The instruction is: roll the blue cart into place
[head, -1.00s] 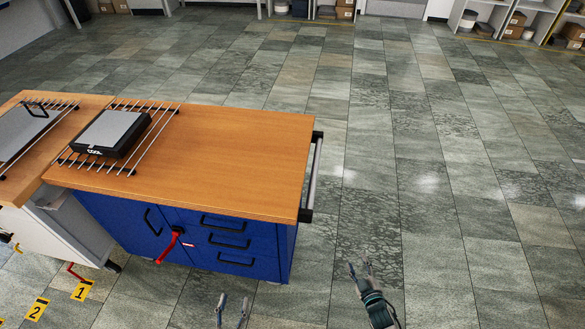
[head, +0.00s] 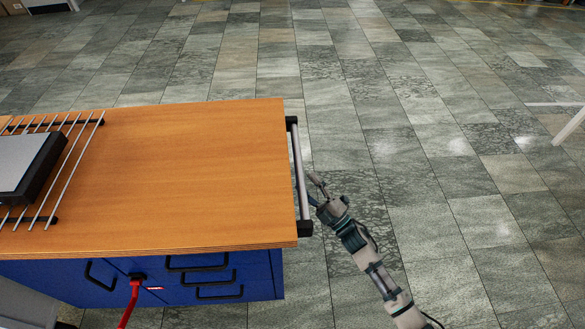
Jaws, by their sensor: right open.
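The blue cart (head: 180,293) has a wooden top (head: 190,170) and blue drawers with black handles. It fills the left and middle of the head view. A grey push bar with black end mounts, the cart handle (head: 299,176), runs along its right end. My right gripper (head: 313,187) is open beside the bar, with its fingers close to it. I cannot tell whether they touch it. My left gripper is not in view.
A black and grey device (head: 22,168) rests on a metal rack (head: 66,165) on the cart top at left. A red lever (head: 132,300) shows at the cart's front. Tiled floor (head: 440,170) is open to the right and behind. A white edge (head: 570,127) shows at far right.

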